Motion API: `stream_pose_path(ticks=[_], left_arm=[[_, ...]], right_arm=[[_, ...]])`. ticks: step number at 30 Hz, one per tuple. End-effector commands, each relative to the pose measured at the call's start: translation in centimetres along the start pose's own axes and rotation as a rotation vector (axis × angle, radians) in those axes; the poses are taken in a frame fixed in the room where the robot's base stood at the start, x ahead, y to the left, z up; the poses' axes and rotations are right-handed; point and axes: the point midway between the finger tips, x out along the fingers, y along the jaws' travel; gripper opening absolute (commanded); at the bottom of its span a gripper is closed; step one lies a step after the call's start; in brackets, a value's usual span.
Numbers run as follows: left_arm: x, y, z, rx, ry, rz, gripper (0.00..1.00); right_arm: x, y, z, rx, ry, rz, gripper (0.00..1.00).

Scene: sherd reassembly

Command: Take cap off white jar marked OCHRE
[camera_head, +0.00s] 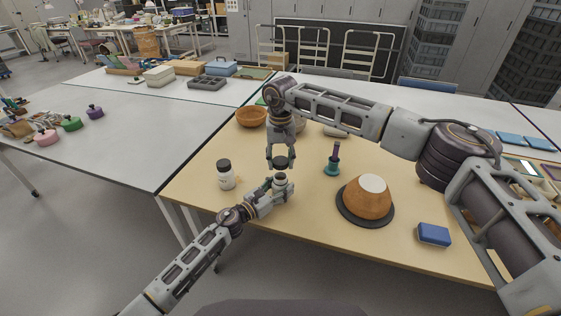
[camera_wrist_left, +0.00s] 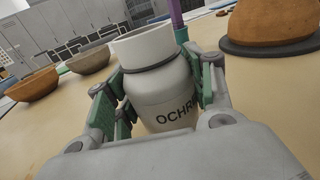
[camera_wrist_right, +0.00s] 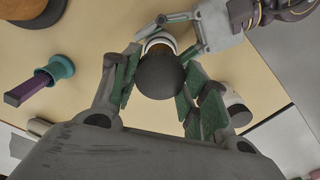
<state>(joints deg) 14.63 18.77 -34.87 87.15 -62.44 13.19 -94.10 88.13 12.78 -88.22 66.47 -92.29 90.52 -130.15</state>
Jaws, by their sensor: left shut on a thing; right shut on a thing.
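The white jar marked OCHRE (camera_wrist_left: 165,100) stands between the fingers of my left gripper (camera_head: 279,186), which is shut on it. Its lettering shows in the left wrist view, and its pale neck is bare, with no cap on it. My right gripper (camera_head: 281,162) is shut on the dark round cap (camera_wrist_right: 160,76) and holds it above the jar. In the right wrist view, the jar's rim (camera_wrist_right: 158,36) with brownish contents shows past the cap. The cap appears apart from the jar.
A second white jar with a dark cap (camera_head: 226,180) stands left of my grippers. A teal holder with a purple-handled tool (camera_head: 333,160), an orange-brown vessel on a dark disc (camera_head: 367,198) and a blue block (camera_head: 434,234) are to the right. A bowl (camera_head: 251,117) lies behind.

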Motion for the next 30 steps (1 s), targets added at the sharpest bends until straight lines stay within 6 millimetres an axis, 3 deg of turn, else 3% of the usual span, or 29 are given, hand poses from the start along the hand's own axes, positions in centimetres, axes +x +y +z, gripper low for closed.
stream_pose_path(ticks=[2,3,9,22,30], left_arm=[[0.0,0.0,0.0,0.000,0.000,0.001,0.00],[0.0,0.0,0.0,0.000,0.000,0.001,0.55],[0.0,0.0,0.0,0.000,0.000,0.000,0.78],[-0.2,0.0,0.0,0.000,0.000,0.000,0.78],[-1.7,0.1,-0.1,0.000,0.001,0.001,0.78]], right_arm=[[0.0,0.0,0.0,0.000,0.000,0.000,0.16],[0.0,0.0,0.0,0.000,0.000,0.000,0.16],[0.0,0.0,0.0,0.000,0.000,0.000,0.16],[0.1,0.0,0.0,0.000,0.000,0.000,0.16],[0.1,0.0,0.0,0.000,0.000,0.000,0.16]])
